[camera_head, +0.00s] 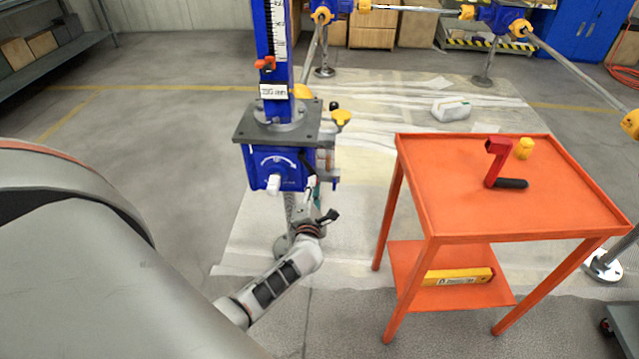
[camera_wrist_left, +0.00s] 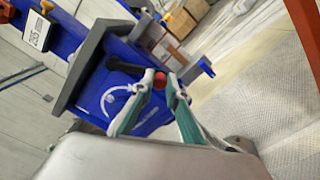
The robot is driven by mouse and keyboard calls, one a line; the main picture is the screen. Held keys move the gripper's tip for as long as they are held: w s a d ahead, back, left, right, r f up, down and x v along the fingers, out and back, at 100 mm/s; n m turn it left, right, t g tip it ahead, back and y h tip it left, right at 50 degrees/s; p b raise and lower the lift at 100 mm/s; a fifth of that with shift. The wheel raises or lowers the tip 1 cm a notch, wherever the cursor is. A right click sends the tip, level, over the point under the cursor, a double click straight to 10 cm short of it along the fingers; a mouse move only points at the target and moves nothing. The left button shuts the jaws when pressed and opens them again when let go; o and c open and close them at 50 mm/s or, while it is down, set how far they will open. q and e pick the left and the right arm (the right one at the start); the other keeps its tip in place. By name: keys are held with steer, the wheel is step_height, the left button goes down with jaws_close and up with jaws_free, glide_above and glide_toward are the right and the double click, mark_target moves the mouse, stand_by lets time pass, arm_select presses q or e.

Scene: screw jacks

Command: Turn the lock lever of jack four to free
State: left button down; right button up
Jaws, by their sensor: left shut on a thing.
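The jack (camera_head: 275,165) has a blue housing under a grey plate and a blue column with a white scale; I cannot read a jack number. My left gripper (camera_head: 316,190) reaches up to the right side of this housing. In the left wrist view its teal and white fingers (camera_wrist_left: 163,80) are shut on a small red-ended part, the lock lever (camera_wrist_left: 160,79), beside the blue housing (camera_wrist_left: 125,95). A white curved arrow marks the housing face. My right gripper is not in view.
An orange table (camera_head: 460,215) stands to the right, with a red and black crank (camera_head: 497,165) and a yellow piece (camera_head: 524,148) on top. A yellow level (camera_head: 457,277) lies on its lower shelf. A white bundle (camera_head: 451,109) lies on the floor covering behind.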

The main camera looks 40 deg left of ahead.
arm_select(q)
steer(key=shift+s+a+f+m+p, duration=0.25)
steer(key=shift+s+a+m, duration=0.25)
steer(key=shift+m, duration=0.5)
steer(key=shift+s+a+f+m+p, duration=0.25)
steer(key=shift+a+m, duration=0.45)
steer(key=shift+m, duration=0.3)
steer(key=shift+s+a+f+m+p, duration=0.2)
steer(key=shift+s+a+m, duration=0.3)
steer(key=shift+m, duration=0.5)
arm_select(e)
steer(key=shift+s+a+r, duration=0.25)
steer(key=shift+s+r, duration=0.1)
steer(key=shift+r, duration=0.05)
arm_select(q)
steer(key=shift+w+a, duration=0.1)
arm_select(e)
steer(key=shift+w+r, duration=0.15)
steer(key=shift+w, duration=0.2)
arm_select(q)
steer(key=c, duration=2)
jaws_free()
steer(key=shift+r, duration=0.1)
steer(key=v, duration=1.2)
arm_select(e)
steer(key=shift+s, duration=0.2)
